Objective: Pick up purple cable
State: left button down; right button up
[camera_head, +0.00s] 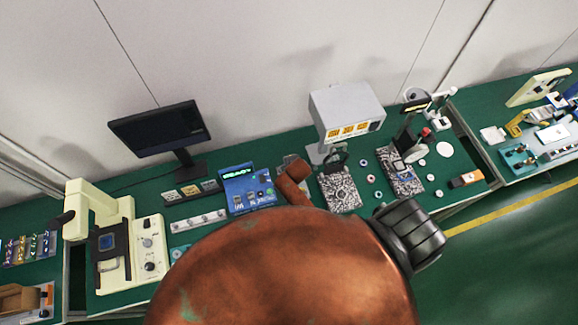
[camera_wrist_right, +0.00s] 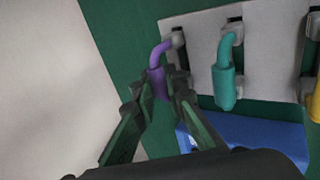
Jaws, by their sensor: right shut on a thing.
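The purple cable (camera_wrist_right: 160,55) is in the right wrist view, a short bent piece with a thicker lower part. Its upper end meets a grey holder (camera_wrist_right: 178,40) on a pale panel. My right gripper (camera_wrist_right: 159,88) is shut on its thicker lower part, with one finger on each side. A teal cable (camera_wrist_right: 225,75) hangs beside it to the right, apart from the fingers. In the head view, a rack of small coloured cables (camera_head: 30,248) stands at the far left; I cannot single out the purple one there. My left gripper is not in view.
A blue object (camera_wrist_right: 265,135) lies below the teal cable, and a yellow cable (camera_wrist_right: 308,88) is at the right edge. In the head view, my copper arm link hides the middle front. A cream machine (camera_head: 145,245) stands beside the rack, and a monitor (camera_head: 160,130) behind.

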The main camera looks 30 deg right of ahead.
grip_shut()
jog(key=shift+r, duration=5)
